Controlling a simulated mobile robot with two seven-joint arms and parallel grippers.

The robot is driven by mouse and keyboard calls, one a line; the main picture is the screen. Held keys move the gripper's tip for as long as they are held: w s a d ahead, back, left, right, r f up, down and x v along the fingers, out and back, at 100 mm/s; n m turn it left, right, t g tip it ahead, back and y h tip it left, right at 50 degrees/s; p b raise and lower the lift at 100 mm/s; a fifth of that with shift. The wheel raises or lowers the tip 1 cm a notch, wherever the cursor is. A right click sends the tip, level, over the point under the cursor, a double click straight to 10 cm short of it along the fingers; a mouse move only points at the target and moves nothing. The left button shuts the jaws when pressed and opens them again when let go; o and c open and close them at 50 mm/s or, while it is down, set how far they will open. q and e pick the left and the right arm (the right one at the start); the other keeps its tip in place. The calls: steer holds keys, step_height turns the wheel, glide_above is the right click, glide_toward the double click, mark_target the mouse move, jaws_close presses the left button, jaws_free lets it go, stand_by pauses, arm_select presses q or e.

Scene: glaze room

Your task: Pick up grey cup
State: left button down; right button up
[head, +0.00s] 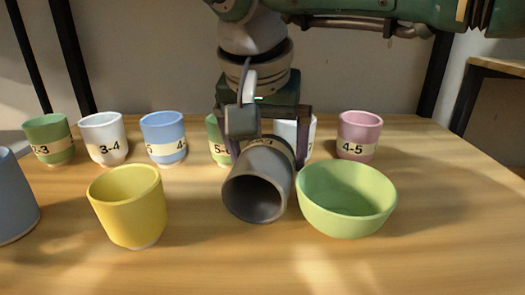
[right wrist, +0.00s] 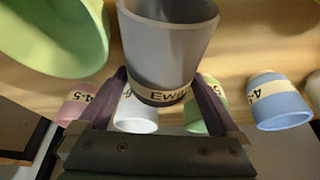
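The grey cup (head: 258,182) is in the middle of the head view, tilted with its open mouth toward me and a pale label band near its base. My right gripper (head: 265,140) reaches over from behind, its two fingers on either side of the cup. In the right wrist view the grey cup (right wrist: 168,45) sits between the two dark fingers of my right gripper (right wrist: 160,88), which appear closed against its labelled lower part. Whether the cup touches the table is hard to tell. My left gripper is not in view.
A green bowl (head: 346,198) is close at the right, a yellow cup (head: 130,205) at the left. A blue-grey cup (head: 12,200) is cut off at the left edge. Behind stands a row of several labelled cups, including a pink one (head: 358,134). The front right table is clear.

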steer(key=c, duration=1.2)
